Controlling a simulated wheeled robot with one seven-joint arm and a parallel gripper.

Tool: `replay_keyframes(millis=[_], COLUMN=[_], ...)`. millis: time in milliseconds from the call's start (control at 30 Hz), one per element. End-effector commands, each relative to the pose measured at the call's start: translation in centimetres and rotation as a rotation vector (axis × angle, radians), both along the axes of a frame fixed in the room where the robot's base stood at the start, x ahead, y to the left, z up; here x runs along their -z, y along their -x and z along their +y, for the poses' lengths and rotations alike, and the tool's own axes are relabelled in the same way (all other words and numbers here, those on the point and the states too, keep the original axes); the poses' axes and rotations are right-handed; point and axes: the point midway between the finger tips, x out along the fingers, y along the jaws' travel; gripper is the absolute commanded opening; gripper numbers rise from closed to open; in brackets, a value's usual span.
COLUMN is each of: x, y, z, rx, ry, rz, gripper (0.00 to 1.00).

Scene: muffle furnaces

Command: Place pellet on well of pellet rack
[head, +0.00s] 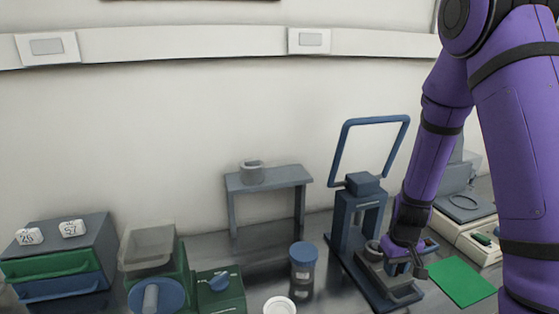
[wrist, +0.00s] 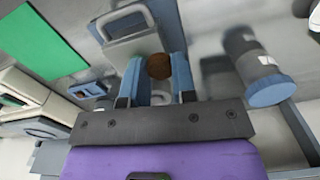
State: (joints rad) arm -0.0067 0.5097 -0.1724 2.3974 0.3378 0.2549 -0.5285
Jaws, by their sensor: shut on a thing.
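My gripper (head: 405,262) is at the lower right of the head view, beside the base of the blue press (head: 357,230). In the wrist view my gripper (wrist: 159,72) has its two blue fingers on either side of a round brown pellet (wrist: 160,66) and is shut on it. The pellet cannot be made out in the head view. Under the fingers in the wrist view is a grey metal plate with a loop handle (wrist: 120,25). I cannot clearly identify the pellet rack or its wells in either view.
A green mat (head: 461,281) lies right of the press. A blue-lidded jar (head: 303,260) and a white dish (head: 279,305) stand to its left. A green machine with a hopper (head: 150,250) and a drawer unit (head: 60,265) are further left. A grey stand (head: 268,180) holds a cup.

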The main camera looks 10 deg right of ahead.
Motion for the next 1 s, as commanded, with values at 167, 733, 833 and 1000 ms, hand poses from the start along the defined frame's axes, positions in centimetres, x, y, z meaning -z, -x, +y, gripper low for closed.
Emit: replay_keyframes(millis=[167,733,833,1000], x=[1.7,5.4,5.3,5.3], y=[-4.6,-12.6,-12.6,-12.6], z=[1.6,5.8,5.8,5.9], rx=[0.014,0.058,0.057,0.056], ry=[0.001,0.000,0.000,0.000], rz=[0.000,0.000,0.000,0.000], gripper=[0.04,0.04,0.04,0.04])
